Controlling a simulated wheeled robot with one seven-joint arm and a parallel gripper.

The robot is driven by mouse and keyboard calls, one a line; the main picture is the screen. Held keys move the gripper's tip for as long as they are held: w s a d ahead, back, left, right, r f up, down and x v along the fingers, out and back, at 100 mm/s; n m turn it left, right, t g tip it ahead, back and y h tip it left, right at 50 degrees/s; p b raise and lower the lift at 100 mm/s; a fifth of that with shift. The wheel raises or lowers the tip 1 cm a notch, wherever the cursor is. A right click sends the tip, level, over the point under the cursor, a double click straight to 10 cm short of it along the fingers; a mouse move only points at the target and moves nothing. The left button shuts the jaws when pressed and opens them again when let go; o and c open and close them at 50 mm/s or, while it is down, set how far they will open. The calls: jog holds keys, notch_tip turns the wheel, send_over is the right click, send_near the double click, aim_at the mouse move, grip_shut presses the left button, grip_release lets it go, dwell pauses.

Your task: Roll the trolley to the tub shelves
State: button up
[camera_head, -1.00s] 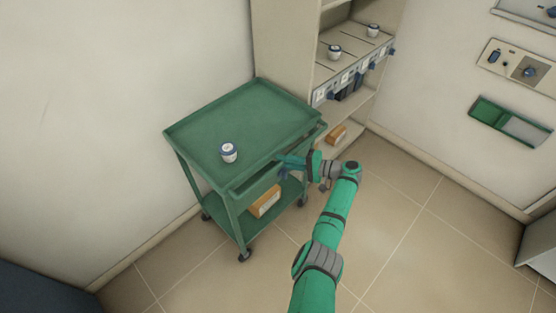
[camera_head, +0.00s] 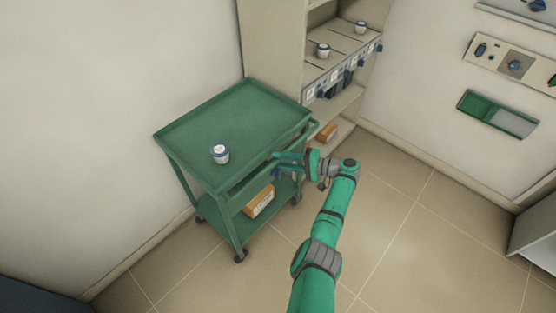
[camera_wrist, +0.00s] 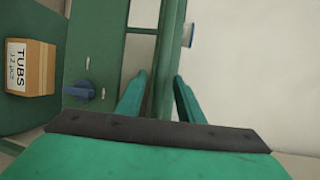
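The green trolley (camera_head: 238,113) stands at the left wall, its far end close beside the beige tub shelves (camera_head: 273,50). A small white tub with a dark rim (camera_head: 220,154) stands on its top tray. My gripper (camera_head: 281,164) is at the trolley's near right side, by its rail. In the wrist view the fingers of my gripper (camera_wrist: 160,95) are spread apart on either side of a green trolley bar (camera_wrist: 166,60). I see a gap at the fingers, so they do not look clamped on it.
A box labelled TUBS (camera_wrist: 30,68) lies on the trolley's lower shelf. Two tubs (camera_head: 323,50) stand on the shelf unit, above blue-knobbed fronts; an orange box (camera_head: 326,132) lies low in it. Tiled floor (camera_head: 400,240) is clear on the right. A panel (camera_head: 497,113) hangs on the right wall.

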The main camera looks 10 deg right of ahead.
jog(key=v, duration=0.9)
